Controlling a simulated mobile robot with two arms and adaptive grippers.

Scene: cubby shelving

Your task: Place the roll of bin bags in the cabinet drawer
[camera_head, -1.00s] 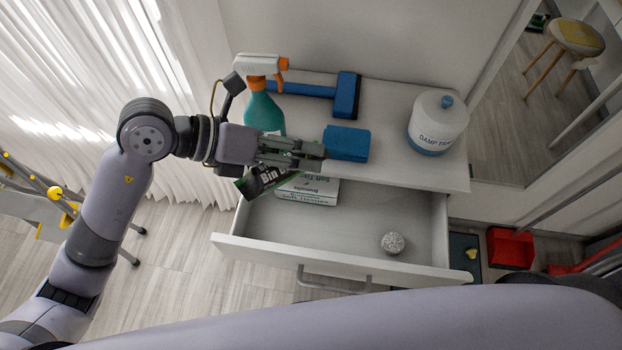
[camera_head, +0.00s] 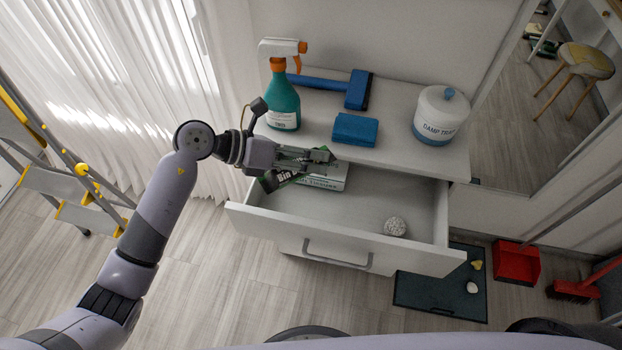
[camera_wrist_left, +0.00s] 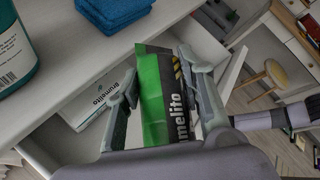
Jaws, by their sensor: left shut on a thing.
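The roll of bin bags (camera_wrist_left: 165,100), green and black, is held between the fingers of my left gripper (camera_head: 318,157). In the head view the roll (camera_head: 280,181) shows partly below the gripper, at the left end of the open cabinet drawer (camera_head: 345,232). The gripper covers some of it. In the left wrist view the fingers (camera_wrist_left: 160,105) stand on both sides of the roll. A white box with print (camera_head: 330,178) lies in the drawer near its back left, close behind the roll. My right gripper is not in view.
On the cabinet top (camera_head: 400,152) stand a spray bottle (camera_head: 283,100), a blue brush-like tool (camera_head: 358,90), a folded blue cloth (camera_head: 355,129) and a white tub (camera_head: 441,113).

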